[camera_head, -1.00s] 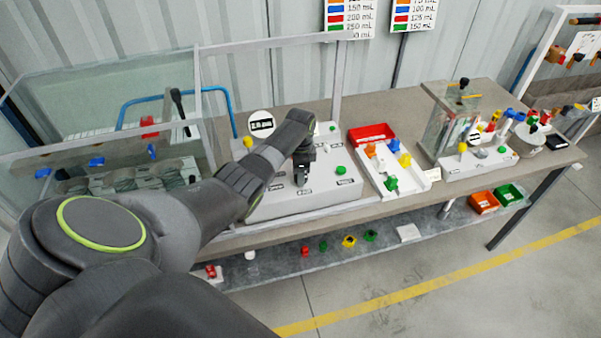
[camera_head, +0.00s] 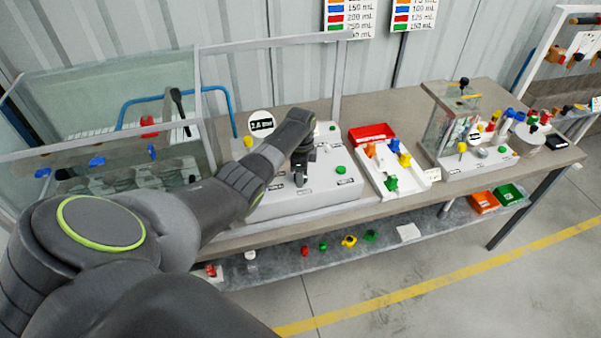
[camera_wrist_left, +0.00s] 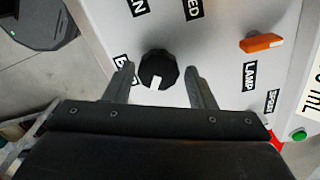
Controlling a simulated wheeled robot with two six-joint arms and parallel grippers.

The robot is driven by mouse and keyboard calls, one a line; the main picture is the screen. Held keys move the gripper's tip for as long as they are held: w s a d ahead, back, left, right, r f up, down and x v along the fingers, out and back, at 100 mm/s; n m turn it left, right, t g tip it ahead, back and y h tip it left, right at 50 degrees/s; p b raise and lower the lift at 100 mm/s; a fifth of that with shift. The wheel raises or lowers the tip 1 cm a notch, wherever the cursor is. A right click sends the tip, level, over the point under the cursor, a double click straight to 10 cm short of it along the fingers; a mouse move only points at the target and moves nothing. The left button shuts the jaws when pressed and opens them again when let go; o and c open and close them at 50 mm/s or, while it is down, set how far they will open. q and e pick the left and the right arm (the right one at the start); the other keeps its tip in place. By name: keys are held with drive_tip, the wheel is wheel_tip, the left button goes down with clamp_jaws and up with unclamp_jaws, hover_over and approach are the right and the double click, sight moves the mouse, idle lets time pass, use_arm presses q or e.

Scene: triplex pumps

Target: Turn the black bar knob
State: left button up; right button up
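The black knob (camera_wrist_left: 158,70) shows in the left wrist view, a dark many-sided knob with a white mark, on the light panel (camera_wrist_left: 215,45). In that view my left gripper (camera_wrist_left: 158,82) is open, with one finger on each side of the knob and a visible gap to each. In the head view my left gripper (camera_head: 300,178) points down over the white panel box (camera_head: 318,200). The gripper and arm hide the knob there. My right gripper is not in view.
An orange bar knob (camera_wrist_left: 262,43) sits on the panel to the right in the wrist view. A green button (camera_head: 341,170) and a round gauge (camera_head: 261,124) are near the gripper. A parts tray (camera_head: 412,184) stands right of the box, a clear-walled tank (camera_head: 110,110) left.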

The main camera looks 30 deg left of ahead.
use_arm(q)
drive_tip(key=shift+o, duration=0.9)
drive_tip(key=shift+s+f, duration=0.1)
wheel_tip(320, 180, up, 18)
drive_tip(key=b, duration=0.1)
drive_tip(key=shift+f, duration=0.25)
